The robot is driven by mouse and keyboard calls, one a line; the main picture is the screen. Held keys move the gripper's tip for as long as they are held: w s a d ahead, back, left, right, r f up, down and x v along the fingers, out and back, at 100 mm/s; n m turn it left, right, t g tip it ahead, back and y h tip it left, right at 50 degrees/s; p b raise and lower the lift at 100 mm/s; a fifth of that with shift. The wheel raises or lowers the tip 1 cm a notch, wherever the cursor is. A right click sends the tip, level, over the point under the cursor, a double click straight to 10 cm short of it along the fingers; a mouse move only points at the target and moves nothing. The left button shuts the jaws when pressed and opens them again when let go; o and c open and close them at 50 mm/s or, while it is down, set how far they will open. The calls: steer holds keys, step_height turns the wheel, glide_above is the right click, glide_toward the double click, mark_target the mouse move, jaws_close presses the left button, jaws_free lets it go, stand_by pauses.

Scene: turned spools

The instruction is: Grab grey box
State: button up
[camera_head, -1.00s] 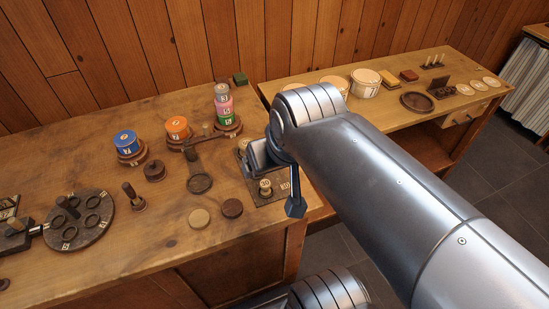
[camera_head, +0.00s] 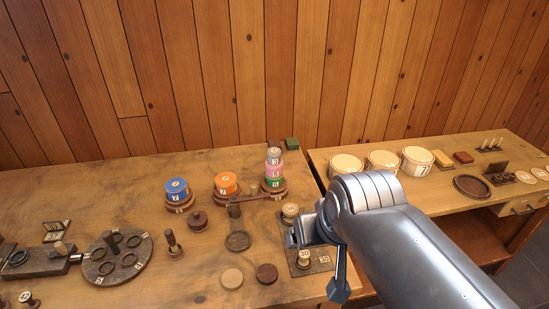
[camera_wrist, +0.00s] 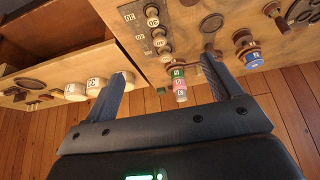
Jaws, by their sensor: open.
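No plain grey box shows clearly. The nearest match is a small grey spool (camera_head: 274,156) marked with a digit, on top of a stack on the left table. Below it are a pink spool (camera_head: 270,171) and a green spool (camera_head: 272,184) on a round brown base. In the wrist view the stack hangs upside down between the fingers, with the grey spool (camera_wrist: 181,97) lowest in the picture. My gripper (camera_head: 314,266) is open and empty, near the table's right end, in front and right of the stack. Its two fingers show spread apart in the wrist view (camera_wrist: 167,80).
An orange spool (camera_head: 226,183) and a blue spool (camera_head: 176,189) stand left of the stack. A small dark green block (camera_head: 291,143) lies behind it. A numbered plate (camera_head: 317,265) with pegs is by my gripper. Cream drums (camera_head: 416,160) stand on the right table.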

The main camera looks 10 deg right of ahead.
steer(key=c, duration=0.4)
steer(key=w+r+g, duration=0.1)
steer(key=w+r, duration=0.5)
steer(key=w, duration=0.3)
steer(key=n+g, duration=0.2)
steer(key=g, duration=0.3)
glide_above(274, 151)
steer(key=f, duration=0.5)
steer(key=shift+s+d, duration=0.15)
steer(key=shift+s, duration=0.05)
steer(key=f, duration=1)
steer(key=shift+w+f, duration=0.2)
steer(key=shift+f, duration=0.05)
